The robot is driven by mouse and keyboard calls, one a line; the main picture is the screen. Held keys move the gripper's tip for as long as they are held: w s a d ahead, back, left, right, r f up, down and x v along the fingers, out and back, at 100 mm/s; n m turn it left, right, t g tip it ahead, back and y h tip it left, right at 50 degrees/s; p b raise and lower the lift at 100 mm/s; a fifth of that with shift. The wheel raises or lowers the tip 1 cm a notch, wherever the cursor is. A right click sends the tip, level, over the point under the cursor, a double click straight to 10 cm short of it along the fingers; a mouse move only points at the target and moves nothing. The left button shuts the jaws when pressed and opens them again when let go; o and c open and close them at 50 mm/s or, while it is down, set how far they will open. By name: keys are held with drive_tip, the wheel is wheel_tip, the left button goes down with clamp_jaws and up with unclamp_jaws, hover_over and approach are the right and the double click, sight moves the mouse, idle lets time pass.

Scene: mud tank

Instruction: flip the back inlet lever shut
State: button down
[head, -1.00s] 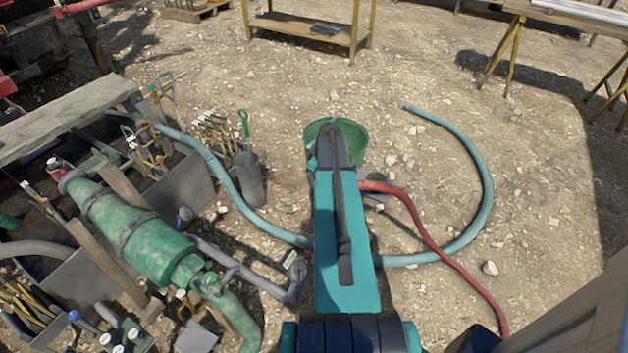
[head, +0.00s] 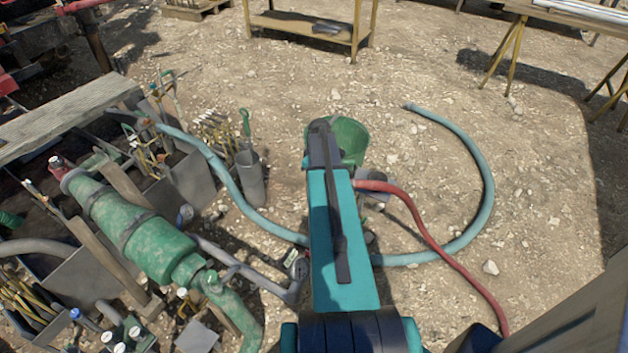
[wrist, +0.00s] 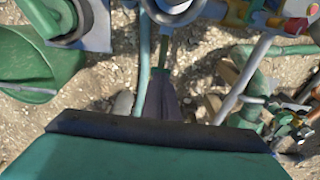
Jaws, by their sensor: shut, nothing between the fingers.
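I cannot pick out the back inlet lever with certainty. Small valve fittings in orange, green and red (wrist: 290,25) sit at the top right of the wrist view. In the head view, a green pump body (head: 155,245) lies at left with small knobbed handles (head: 120,345) near it. My gripper (wrist: 160,74) shows in the wrist view as a dark tapered shape at the centre, shut and empty. It points toward a thin green upright and a grey ring-shaped part (wrist: 178,10). In the head view my arm hides the gripper.
A green bucket (head: 350,138) stands just past my arm; it also shows in the wrist view (wrist: 35,70). A blue hose (head: 480,180) and a red hose (head: 430,235) lie on the gravel. A grey bucket (head: 250,180) holds a shovel. Open gravel lies beyond.

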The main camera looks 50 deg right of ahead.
wheel_tip(320, 180, down, 7)
drive_tip(key=w+g+h, duration=0.1)
drive_tip(key=w+g, duration=0.1)
drive_tip(key=g, duration=0.4)
drive_tip(key=shift+w+a, duration=0.35)
idle(0.3)
drive_tip(key=shift+r+p, duration=0.4)
drive_tip(key=shift+r, duration=0.3)
idle(0.3)
